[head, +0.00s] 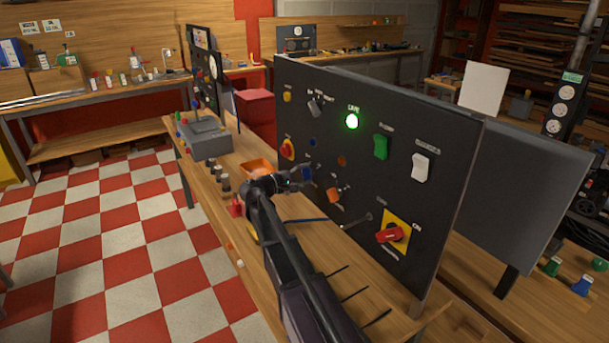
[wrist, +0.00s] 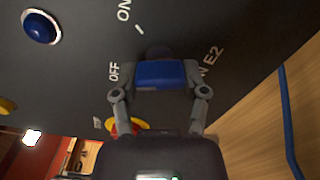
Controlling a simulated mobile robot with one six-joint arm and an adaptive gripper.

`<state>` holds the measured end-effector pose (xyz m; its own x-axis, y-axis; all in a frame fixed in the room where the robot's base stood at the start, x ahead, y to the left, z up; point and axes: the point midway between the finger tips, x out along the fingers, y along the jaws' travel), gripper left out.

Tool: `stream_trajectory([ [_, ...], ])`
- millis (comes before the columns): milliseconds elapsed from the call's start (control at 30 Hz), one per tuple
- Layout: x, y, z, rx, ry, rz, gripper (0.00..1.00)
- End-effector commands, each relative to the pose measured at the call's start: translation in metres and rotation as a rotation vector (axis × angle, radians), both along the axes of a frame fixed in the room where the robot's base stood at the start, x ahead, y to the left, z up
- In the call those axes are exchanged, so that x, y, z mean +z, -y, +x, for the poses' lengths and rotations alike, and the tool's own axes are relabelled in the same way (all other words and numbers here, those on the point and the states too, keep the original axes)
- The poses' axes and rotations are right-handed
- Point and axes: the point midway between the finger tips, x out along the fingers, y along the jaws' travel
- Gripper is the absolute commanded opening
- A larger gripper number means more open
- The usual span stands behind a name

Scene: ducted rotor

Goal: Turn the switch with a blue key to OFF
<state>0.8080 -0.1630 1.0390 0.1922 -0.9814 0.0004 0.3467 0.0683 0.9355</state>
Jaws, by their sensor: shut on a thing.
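The blue key (wrist: 162,74) sits on the dark panel (wrist: 240,40) in the wrist view, with a finger at each end of it. My gripper (wrist: 160,79) is shut on this key. The printed word OFF is just left of the key and ON is above it, with a short white tick near ON. Part of a label ending in E2 shows to the right, partly covered by a finger. In the head view a bit of the blue key (head: 308,174) shows at my gripper (head: 301,178), against the panel (head: 330,95). My arm hides part of the switch there.
A blue button (wrist: 40,27) and a red-and-yellow knob (wrist: 125,127) are near my gripper. The panel also bears a lit green lamp (head: 352,121), a green switch (head: 381,147), a white switch (head: 420,167) and a red rotary handle (head: 390,235). A blue cable (wrist: 290,125) lies on the bench.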

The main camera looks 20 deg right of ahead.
Motion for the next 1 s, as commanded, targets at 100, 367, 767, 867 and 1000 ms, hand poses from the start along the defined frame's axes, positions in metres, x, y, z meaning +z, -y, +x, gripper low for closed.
stream_trajectory([
  [100, -0.0001, 0.0014, 0.0, -0.002, -0.101, -0.022, 0.09],
  [367, -0.0005, 0.0016, -0.0003, -0.003, -0.267, -0.054, 0.09],
  [767, -0.0007, 0.0018, -0.0006, -0.003, -0.348, -0.07, 0.1],
  [867, -0.0007, 0.0019, -0.0006, -0.003, -0.348, -0.07, 0.1],
  [1000, -0.0007, 0.0019, -0.0006, -0.003, -0.348, -0.07, 0.1],
])
